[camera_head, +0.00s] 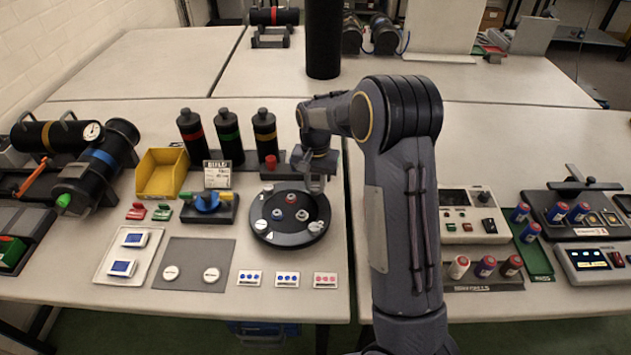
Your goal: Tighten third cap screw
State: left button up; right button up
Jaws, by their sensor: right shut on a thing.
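A round black cylinder end (290,234) lies on the table in front of me, with a raised rim around a recessed middle. Small red, blue and pale fittings (291,199) stand in the recess. Pale round cap screws sit on the rim at the back left (267,188), the front left (262,224) and the front right (316,226). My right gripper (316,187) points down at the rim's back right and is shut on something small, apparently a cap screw. The fingers hide most of it. My left gripper is not in view.
Black bottles with coloured bands (228,136) stand behind, beside a yellow bin (162,174). A blue-knobbed fixture (208,205) is to the left. Label cards (287,280) lie in front. Devices and small canisters (486,266) fill the right table. My right arm crosses the middle.

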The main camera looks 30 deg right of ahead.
aim_at(315, 188)
jog(key=shift+w+r, duration=0.15)
jog(key=shift+r, duration=0.05)
jog(key=o, duration=0.8)
jog(key=shift+o, duration=1)
jog(key=shift+f, duration=0.1)
notch_tip(315, 188, up, 8)
jog(key=shift+f, duration=0.1)
